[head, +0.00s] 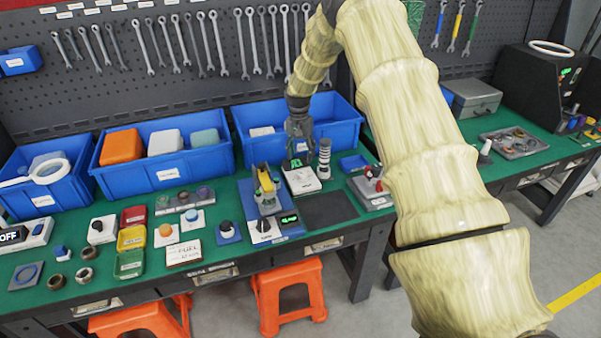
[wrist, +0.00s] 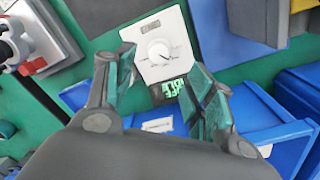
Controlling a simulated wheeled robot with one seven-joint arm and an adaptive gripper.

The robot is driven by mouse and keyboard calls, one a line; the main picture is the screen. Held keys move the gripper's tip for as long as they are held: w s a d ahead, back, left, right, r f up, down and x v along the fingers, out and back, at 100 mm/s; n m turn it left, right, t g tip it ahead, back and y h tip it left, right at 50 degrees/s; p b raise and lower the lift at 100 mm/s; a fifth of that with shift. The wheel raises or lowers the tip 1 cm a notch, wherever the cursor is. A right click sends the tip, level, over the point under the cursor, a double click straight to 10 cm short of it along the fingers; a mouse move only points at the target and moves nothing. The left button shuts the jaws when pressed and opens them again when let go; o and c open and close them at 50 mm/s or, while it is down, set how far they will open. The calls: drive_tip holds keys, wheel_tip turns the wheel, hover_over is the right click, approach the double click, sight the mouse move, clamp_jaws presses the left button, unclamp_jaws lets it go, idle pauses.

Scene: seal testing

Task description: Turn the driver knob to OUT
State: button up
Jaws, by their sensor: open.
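A white control unit (wrist: 184,35) with a pale round knob (wrist: 158,48) and a green-lit display (wrist: 172,88) lies below my gripper in the wrist view. The knob's pointer mark and label are too small to read, so I cannot tell for certain that it is the driver knob. In the head view the unit (head: 303,181) sits on the green bench, at the back, in front of a blue bin. My gripper (wrist: 160,68) is open and empty, its two teal-padded fingers apart on either side of the unit's display end. It also shows in the head view (head: 299,152), pointing down just above the unit.
A striped cylinder (head: 324,160) stands close right of the unit. A yellow-armed device (head: 264,182) stands close left. A black-knobbed plate with a green display (head: 289,219) is in front. Blue bins (head: 168,180) line the back. A dark mat (head: 330,208) is bare.

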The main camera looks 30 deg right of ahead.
sight(302, 174)
drive_tip(key=shift+s+d+f+p, duration=0.1)
drive_tip(key=shift+f+p, duration=0.65)
drive_tip(key=shift+f, duration=1.55)
drive_tip(key=shift+d+f+p, duration=0.1)
drive_tip(key=shift+f+p, duration=0.65)
drive_tip(key=shift+f, duration=1.55)
drive_tip(key=c, duration=1)
